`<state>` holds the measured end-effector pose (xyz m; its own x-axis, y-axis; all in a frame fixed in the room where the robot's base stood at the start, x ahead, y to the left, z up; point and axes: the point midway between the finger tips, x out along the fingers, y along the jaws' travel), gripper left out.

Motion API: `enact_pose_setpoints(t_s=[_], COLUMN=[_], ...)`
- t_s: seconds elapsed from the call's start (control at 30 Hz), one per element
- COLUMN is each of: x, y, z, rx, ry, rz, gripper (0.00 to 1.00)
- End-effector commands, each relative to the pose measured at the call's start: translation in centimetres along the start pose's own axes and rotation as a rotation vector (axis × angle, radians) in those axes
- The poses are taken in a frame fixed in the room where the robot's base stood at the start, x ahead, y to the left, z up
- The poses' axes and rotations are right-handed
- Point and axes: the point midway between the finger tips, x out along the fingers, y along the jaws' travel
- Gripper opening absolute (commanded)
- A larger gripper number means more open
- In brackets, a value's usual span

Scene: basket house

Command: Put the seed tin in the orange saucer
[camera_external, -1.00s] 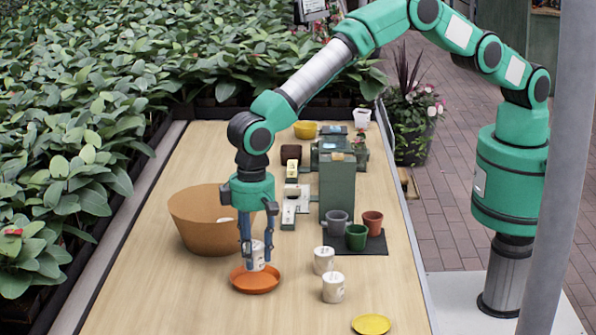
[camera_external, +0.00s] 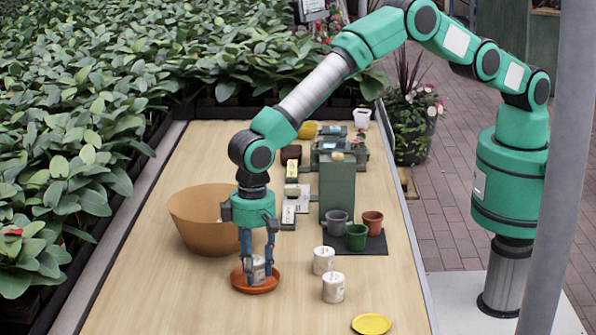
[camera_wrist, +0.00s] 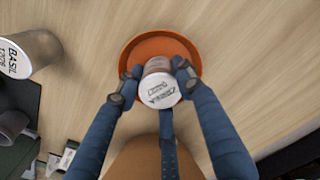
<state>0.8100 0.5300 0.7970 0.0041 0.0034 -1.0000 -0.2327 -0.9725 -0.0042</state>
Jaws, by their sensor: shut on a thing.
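The seed tin (camera_external: 257,271) is a small white-and-grey labelled tin, and it also shows in the wrist view (camera_wrist: 158,88) with its white lid towards the camera. My gripper (camera_external: 258,272) is shut on it, with blue fingers on either side of the tin. The orange saucer (camera_external: 240,286) lies on the table directly under the tin, and its rim shows around the tin in the wrist view (camera_wrist: 160,44). The tin is within the saucer's outline, low at its surface. Whether its base touches the saucer is hidden.
Two similar white tins (camera_external: 333,288) stand right of the saucer; one in the wrist view reads BASIL (camera_wrist: 30,52). A large orange-brown basket (camera_external: 200,225) stands behind left. A yellow saucer (camera_external: 371,324) lies front right. Several cups stand on a dark mat (camera_external: 375,244).

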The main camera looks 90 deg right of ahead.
Motion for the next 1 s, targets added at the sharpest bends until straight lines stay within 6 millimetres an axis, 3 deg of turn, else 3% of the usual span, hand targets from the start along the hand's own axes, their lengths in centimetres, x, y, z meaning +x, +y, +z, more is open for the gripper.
enact_pose_setpoints(t_s=[0.23, 0.27, 0.33, 0.77, 1.0], x=[0.3, 0.2, 0.2, -0.2, -2.4], y=[0.0, 0.0, 0.0, 0.0, 0.0], z=[0.0, 0.0, 0.0, 0.0, 0.0], rx=[0.0, 0.0, 0.0, 0.0, 0.0], ry=[0.0, 0.0, 0.0, 0.0, 0.0], rz=[0.0, 0.0, 0.0, 0.0, 0.0], gripper=[0.1, 0.42, 0.55, 0.55, 0.55])
